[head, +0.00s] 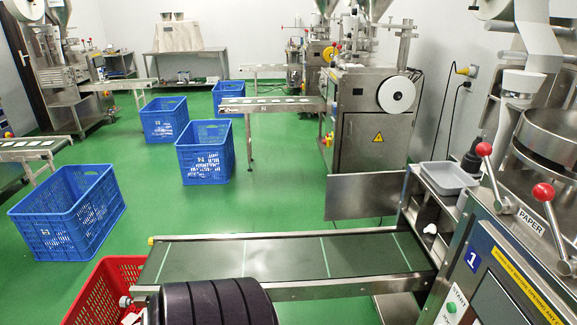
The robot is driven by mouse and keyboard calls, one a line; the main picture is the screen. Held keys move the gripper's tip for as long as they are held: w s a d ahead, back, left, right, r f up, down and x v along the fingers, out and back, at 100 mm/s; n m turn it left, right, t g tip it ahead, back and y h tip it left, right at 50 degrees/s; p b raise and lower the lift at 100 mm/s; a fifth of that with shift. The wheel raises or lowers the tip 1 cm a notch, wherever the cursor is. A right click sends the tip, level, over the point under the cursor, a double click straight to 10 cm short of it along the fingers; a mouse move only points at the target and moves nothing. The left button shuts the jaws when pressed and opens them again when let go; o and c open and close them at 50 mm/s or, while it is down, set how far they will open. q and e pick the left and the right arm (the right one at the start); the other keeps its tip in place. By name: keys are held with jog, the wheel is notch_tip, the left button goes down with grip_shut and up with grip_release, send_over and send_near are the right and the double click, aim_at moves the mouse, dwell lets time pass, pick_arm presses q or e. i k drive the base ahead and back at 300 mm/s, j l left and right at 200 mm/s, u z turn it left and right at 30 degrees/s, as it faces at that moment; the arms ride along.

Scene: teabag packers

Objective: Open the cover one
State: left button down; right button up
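The steel packing machine with a blue label "1" (473,259) stands at the right edge. A yellow warning strip (522,284) on it includes the words "before opening any". A metal panel (490,300) beside the strip may be the cover, but it is cut off by the lower edge; I cannot tell whether it is open or shut. Two levers with red knobs, an upper one (484,148) and a lower one (543,192), rise from the machine top near the "PAPER" label. Neither of my grippers shows in the head view.
A dark green conveyor (285,257) runs left from the machine, with a red crate (92,296) at its left end. Blue crates, one of them at left (68,212), stand on the green floor. A second machine (372,120) stands behind.

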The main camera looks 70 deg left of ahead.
aim_at(349, 196)
jog(key=i+j+u, duration=0.2)
jog(key=u, duration=0.2)
jog(key=i+j+u, duration=0.15)
jog(key=u, duration=0.3)
jog(key=i+u, duration=0.4)
